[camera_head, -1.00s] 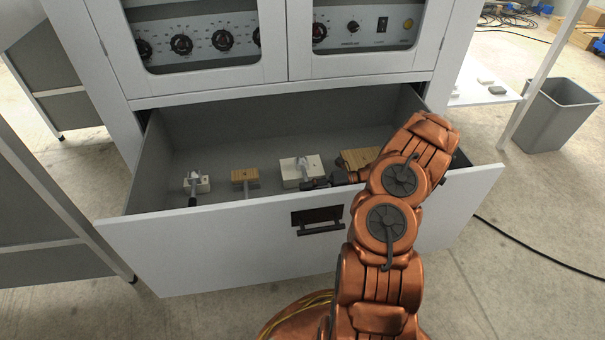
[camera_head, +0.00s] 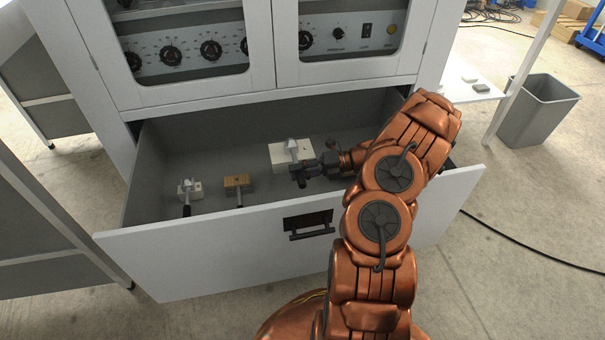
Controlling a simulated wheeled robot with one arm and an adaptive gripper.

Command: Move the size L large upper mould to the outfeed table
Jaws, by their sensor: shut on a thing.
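The large white mould (camera_head: 279,152), a block with a pale handle on top, is in the camera view, above the open drawer's (camera_head: 180,230) floor right of its middle. My gripper (camera_head: 303,170) is shut on the white mould at its near right side, reaching in from the right.
A small white mould (camera_head: 195,188) and a wooden mould (camera_head: 238,181) stand in the drawer to the left. The drawer front and cabinet (camera_head: 270,95) surround the gripper. A grey bin (camera_head: 537,110) stands on the floor at right. Small grey pieces (camera_head: 480,87) lie on the white table.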

